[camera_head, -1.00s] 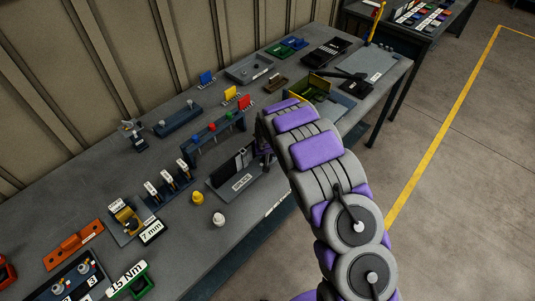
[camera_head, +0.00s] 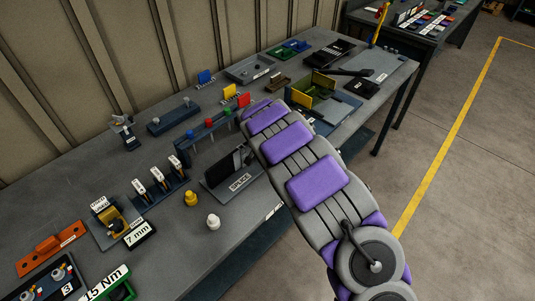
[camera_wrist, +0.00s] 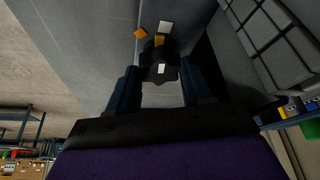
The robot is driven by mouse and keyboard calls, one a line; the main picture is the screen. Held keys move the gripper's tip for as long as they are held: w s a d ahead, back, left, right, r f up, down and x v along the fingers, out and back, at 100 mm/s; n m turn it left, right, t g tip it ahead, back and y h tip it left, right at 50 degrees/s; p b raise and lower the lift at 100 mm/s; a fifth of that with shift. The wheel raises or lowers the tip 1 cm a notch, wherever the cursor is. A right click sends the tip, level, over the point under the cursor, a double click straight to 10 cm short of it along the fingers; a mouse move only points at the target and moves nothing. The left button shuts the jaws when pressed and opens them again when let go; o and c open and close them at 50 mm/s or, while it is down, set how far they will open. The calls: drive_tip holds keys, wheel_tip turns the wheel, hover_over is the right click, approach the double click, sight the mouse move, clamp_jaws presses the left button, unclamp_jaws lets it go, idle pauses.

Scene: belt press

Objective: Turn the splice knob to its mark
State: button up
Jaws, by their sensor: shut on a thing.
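The splice station (camera_head: 240,182) is a dark plate with an upright panel and a white SPLICE label on the grey bench, left of my arm. The knob (camera_wrist: 159,73) shows in the wrist view as a dark piece with a white stripe and a yellow patch. My gripper (camera_wrist: 158,80) is shut on the knob, with one dark finger on each side. In the head view my arm hides the gripper and knob.
A yellow peg (camera_head: 190,199) and a white peg (camera_head: 213,222) stand in front of the station. A rail with coloured knobs (camera_head: 210,124) is behind it. A green-yellow box (camera_head: 314,92) stands beyond my arm. The floor at right is clear.

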drive_tip(key=shift+a, duration=0.1)
drive_tip(key=o, duration=0.8)
drive_tip(key=p+v, duration=0.3)
drive_tip(key=v, duration=1.4)
drive_tip(key=shift+s+r, duration=0.1)
drive_tip(key=shift+s, duration=0.05)
